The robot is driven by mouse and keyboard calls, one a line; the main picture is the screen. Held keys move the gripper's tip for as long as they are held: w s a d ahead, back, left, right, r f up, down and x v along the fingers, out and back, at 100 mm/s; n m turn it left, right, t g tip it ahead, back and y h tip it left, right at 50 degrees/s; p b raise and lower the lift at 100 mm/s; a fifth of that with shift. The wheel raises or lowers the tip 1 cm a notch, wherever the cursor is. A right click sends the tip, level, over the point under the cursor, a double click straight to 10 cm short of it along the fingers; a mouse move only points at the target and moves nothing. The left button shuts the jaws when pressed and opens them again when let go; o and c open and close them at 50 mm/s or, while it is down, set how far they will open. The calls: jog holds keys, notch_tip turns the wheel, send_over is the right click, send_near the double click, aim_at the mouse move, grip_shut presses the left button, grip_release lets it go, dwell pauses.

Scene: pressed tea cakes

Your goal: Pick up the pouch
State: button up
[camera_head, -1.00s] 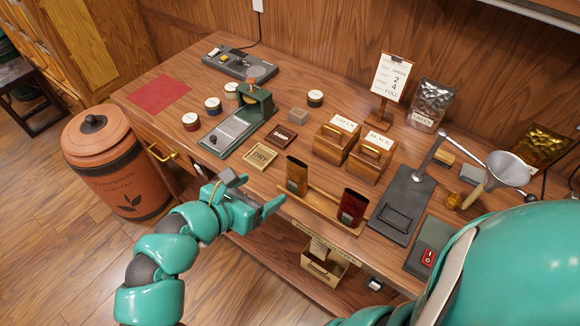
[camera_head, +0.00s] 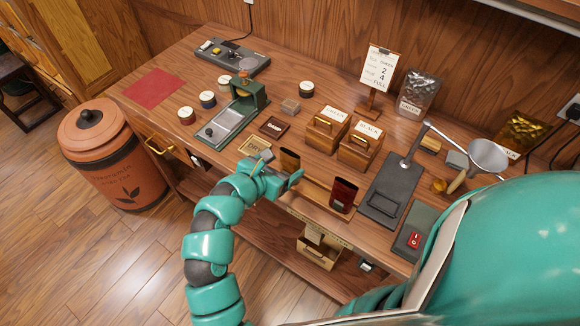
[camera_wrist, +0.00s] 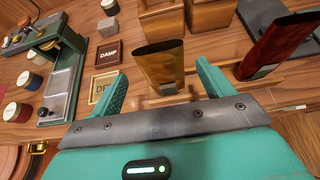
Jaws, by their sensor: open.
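A gold-brown open-topped pouch (camera_head: 290,159) stands upright in a wooden rack (camera_head: 316,196) at the bench's front edge. A dark red pouch (camera_head: 343,194) stands to its right in the same rack. My gripper (camera_head: 280,173) is open at the gold-brown pouch, partly covering its lower part in the head view. In the wrist view the gold-brown pouch (camera_wrist: 162,65) shows between the two spread fingers (camera_wrist: 160,78), with space on both sides. The red pouch (camera_wrist: 276,42) is beyond the right finger. I cannot tell whether a finger touches anything.
DRY (camera_head: 255,145) and DAMP plaques lie left of the rack, near a green press (camera_head: 243,105). Wooden boxes (camera_head: 327,130) stand behind. A dark scale plate (camera_head: 390,195) lies right. Silver (camera_head: 418,92) and gold (camera_head: 525,131) foil bags stand at the back.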

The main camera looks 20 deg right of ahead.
aim_at(288, 161)
jog(key=shift+w+d+f, duration=0.25)
jog(key=shift+d, duration=0.1)
jog(key=shift+w+d+p, duration=0.25)
jog(key=shift+d+p, duration=0.2)
jog(key=shift+p, duration=0.1)
jog(key=p+x, duration=0.1)
jog(key=x, duration=0.2)
jog(key=shift+d+p, duration=0.15)
jog(key=shift+p, duration=0.15)
jog(key=shift+w+d+f, duration=0.3)
jog(key=shift+f, duration=0.1)
jog(key=c, duration=1.1)
